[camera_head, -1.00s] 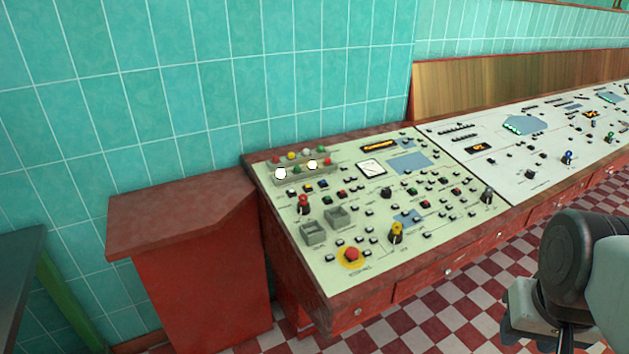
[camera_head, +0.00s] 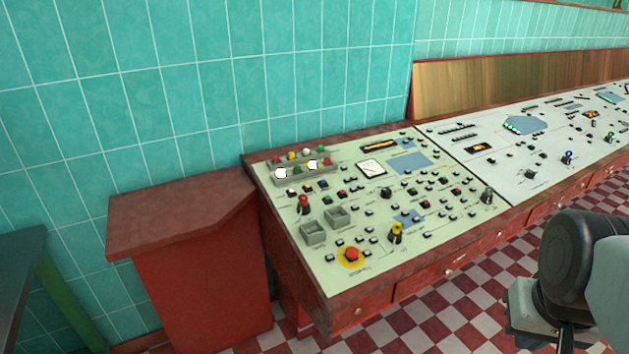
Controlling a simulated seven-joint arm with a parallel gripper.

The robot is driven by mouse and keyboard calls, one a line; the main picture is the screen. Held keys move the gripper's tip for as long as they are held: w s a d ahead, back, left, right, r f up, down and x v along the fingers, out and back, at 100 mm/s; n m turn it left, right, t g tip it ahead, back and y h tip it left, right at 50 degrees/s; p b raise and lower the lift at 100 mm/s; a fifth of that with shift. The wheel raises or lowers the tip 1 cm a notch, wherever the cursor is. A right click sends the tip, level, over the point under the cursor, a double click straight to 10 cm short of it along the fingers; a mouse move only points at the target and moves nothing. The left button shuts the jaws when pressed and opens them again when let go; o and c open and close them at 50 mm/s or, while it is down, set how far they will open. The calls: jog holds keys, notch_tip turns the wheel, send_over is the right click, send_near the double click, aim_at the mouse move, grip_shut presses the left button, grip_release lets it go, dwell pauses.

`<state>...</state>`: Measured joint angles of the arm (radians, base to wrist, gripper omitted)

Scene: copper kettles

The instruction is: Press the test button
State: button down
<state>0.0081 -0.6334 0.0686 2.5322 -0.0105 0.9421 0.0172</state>
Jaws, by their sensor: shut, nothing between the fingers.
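The near control panel (camera_head: 345,215) is pale with a red surround and carries many small buttons, knobs and lamps. Its labels are too small to read, so I cannot tell which one is the test button. A large red push button (camera_head: 351,254) on a yellow disc sits at the near left corner. Small dark buttons with pale caps are spread over the panel. My gripper (camera_head: 522,312) is at the lower right, in front of the desk and apart from the panel. It is shut and empty; its fingertips are not clearly visible.
A second panel (camera_head: 530,165) continues to the right. Red-capped (camera_head: 303,203) and yellow-capped (camera_head: 396,231) knobs stand up from the near panel. A red side cabinet (camera_head: 200,290) stands at left, and a tiled wall (camera_head: 220,80) rises behind. The checkered floor in front is clear.

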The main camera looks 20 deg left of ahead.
jog(key=shift+w+r, duration=0.1)
dwell(0.8)
jog(key=w+a+r+n+h, duration=0.1)
jog(key=w+a+n, duration=0.3)
jog(key=w, duration=0.7)
jog(key=w+a+r+n+t+h, duration=0.1)
jog(key=w+a+r+n, duration=0.1)
jog(key=w+a, duration=0.65)
jog(key=w+a+r+n+h, duration=0.1)
jog(key=w+a+n+h, duration=0.15)
jog(key=w, duration=1.05)
jog(key=n+t, duration=0.5)
jog(key=n, duration=0.5)
send_over(292, 192)
jog(key=s+d, duration=0.2)
notch_tip(292, 192, down, 14)
jog(key=shift+w+a+r, duration=0.15)
jog(key=shift+w+a+f, duration=0.2)
jog(key=shift+f, duration=1.25)
jog(key=shift+w+a+f, duration=0.2)
jog(key=shift+w+f, duration=0.05)
jog(key=shift+f, duration=1.15)
jog(key=shift+w+a+f, duration=0.2)
jog(key=shift+f, duration=1.25)
